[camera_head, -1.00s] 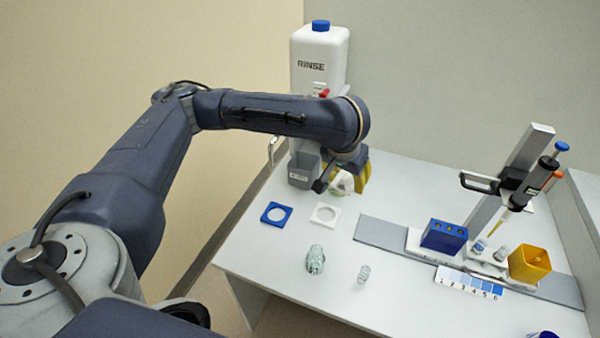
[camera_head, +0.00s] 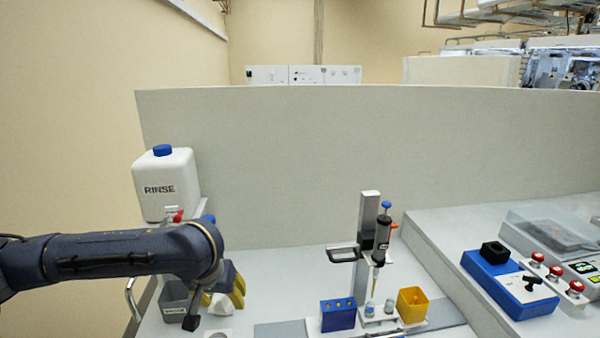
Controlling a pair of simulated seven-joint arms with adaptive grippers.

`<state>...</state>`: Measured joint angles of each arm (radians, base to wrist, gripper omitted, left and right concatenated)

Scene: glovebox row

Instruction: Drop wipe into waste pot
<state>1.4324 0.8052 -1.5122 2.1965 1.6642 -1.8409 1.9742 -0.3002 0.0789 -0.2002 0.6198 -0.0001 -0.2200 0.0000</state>
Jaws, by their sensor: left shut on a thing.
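The white crumpled wipe (camera_head: 221,305) shows low at the left in the head view, just right of the grey pot. My left gripper (camera_head: 213,301), with a yellow finger and dark links, is shut on the wipe. The arm and gripper hide part of it. The grey square pot (camera_head: 174,306), with a small label I cannot clearly read, stands below the rinse tap. The gripper is beside the pot, close to its right side; I cannot tell its exact height. My right gripper is not in view.
A white RINSE container (camera_head: 166,187) with a red tap stands behind my arm. To the right are a blue block (camera_head: 338,314), a pipette stand (camera_head: 368,240) and a yellow cup (camera_head: 412,304). A blue-and-white control box (camera_head: 510,285) is farther right. A grey wall (camera_head: 300,165) closes the back.

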